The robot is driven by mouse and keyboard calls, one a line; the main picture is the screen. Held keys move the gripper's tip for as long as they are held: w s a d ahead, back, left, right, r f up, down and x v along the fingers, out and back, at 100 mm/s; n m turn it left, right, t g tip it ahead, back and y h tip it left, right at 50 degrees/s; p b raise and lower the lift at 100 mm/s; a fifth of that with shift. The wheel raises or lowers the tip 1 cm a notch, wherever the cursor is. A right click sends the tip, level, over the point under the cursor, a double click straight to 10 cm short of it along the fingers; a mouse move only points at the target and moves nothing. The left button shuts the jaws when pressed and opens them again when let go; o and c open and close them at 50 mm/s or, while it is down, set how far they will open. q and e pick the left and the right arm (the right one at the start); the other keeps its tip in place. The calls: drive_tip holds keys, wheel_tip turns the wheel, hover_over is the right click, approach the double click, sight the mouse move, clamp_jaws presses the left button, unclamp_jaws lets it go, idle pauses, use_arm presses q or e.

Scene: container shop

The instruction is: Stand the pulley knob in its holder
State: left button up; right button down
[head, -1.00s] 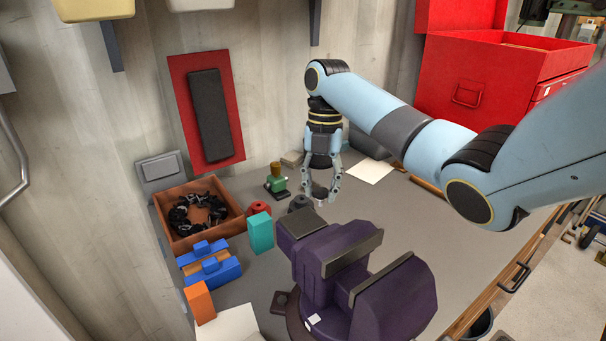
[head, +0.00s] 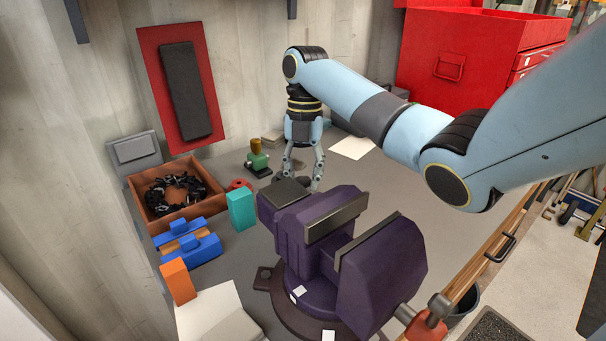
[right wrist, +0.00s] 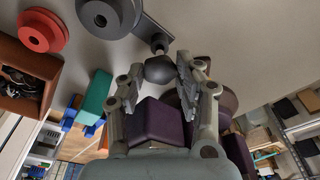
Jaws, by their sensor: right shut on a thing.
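A dark round knob with a short grey stem (right wrist: 160,69), which looks like the pulley knob, sits between the fingers of my right gripper (right wrist: 161,75) in the right wrist view. The fingers are shut on it. In the head view my right gripper (head: 303,181) points down low over the bench, behind the purple vise (head: 378,270); the knob is too small there to make out clearly. A grey pulley (right wrist: 105,14) lies just beyond the knob in the right wrist view. I cannot tell which thing is the holder. My left gripper is out of view.
Bare bench lies right of the gripper, beyond the vise.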

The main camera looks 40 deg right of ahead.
drive_tip(key=shift+p, duration=1)
idle(1.2)
drive_tip(key=shift+f+b, duration=0.45)
drive_tip(key=shift+f, duration=0.45)
idle(0.5)
drive_tip(key=c, duration=0.8)
unclamp_jaws()
drive_tip(key=shift+r, duration=0.15)
wheel_tip(320, 180, up, 5)
drive_tip(key=p, duration=0.5)
drive_tip(key=shift+p, duration=0.3)
drive_tip(key=shift+r+p, duration=0.55)
drive_tip(key=shift+r, duration=0.4)
